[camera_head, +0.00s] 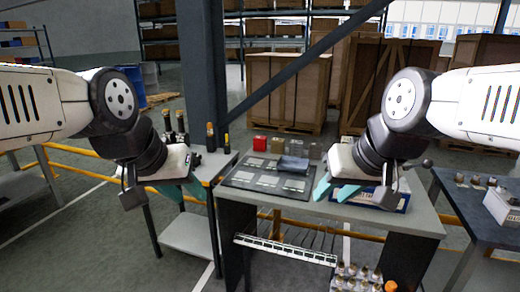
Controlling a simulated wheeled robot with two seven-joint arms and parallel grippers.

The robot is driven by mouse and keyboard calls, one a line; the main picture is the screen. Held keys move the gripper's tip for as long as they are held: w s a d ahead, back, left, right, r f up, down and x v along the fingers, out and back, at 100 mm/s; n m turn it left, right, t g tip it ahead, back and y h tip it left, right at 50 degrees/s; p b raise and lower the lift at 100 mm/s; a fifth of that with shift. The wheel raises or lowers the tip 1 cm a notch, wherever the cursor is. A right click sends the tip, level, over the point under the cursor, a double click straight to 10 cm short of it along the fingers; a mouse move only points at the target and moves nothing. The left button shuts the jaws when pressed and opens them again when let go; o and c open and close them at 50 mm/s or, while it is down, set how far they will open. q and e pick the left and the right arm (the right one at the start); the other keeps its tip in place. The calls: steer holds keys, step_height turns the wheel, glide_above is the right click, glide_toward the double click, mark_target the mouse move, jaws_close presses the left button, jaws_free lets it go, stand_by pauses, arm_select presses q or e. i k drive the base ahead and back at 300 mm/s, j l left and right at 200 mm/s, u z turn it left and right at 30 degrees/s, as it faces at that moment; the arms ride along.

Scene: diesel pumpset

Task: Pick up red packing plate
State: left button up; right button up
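A small red block-like item (260,143) stands at the back left of the grey worktable (420,222). It is the only clearly red thing on the table; I cannot tell whether it is a plate. My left gripper (182,190) hangs left of the table, with its teal fingers apart and nothing seen between them. My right gripper (334,188) is over the right part of the table, right of the red item and nearer the camera. Its teal fingers are apart and look empty.
A dark mat (238,181) with several pale flat pieces lies on the table, with a dark blue item (293,164) at its back edge. A blue-and-white box (385,197) lies behind my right gripper. A steel post (203,75) rises behind the table's left side.

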mark_target(258, 139)
steer(key=i+j, duration=0.3)
steer(key=i+j+z, duration=0.15)
steer(key=i+j, duration=0.45)
steer(key=j, duration=0.2)
steer(key=i+j+z, duration=0.15)
steer(key=i+j, duration=0.45)
steer(key=j, duration=0.2)
steer(key=i+j+z, duration=0.15)
steer(key=j, duration=0.3)
steer(key=i+j, duration=0.35)
steer(key=j+z, duration=0.05)
steer(key=j, duration=0.05)
